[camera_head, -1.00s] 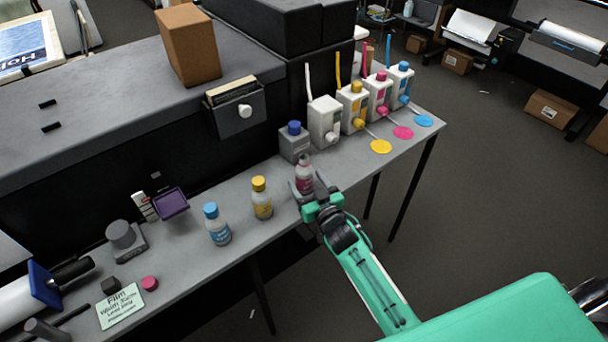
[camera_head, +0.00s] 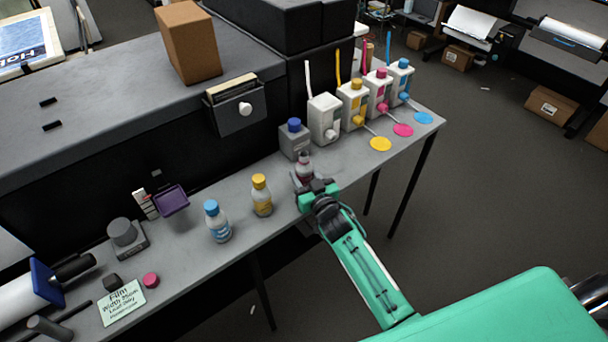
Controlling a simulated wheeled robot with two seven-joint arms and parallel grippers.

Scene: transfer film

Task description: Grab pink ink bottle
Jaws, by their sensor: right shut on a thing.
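The pink ink bottle (camera_head: 304,172) stands upright on the grey table, near its front edge and in front of a grey container with a blue cap. It shows no cap, and a dark opening is at its top. My right gripper (camera_head: 307,184) reaches in from the lower right and is shut on the bottle, hiding its lower part. A pink cap (camera_head: 151,280) lies on the table at the left. My left gripper is not in view.
A yellow-capped bottle (camera_head: 261,196) and a blue-capped bottle (camera_head: 217,222) stand left of the gripper. The grey container (camera_head: 295,143) is close behind. Several white ink tanks (camera_head: 352,106) line the table's right part, with coloured discs before them.

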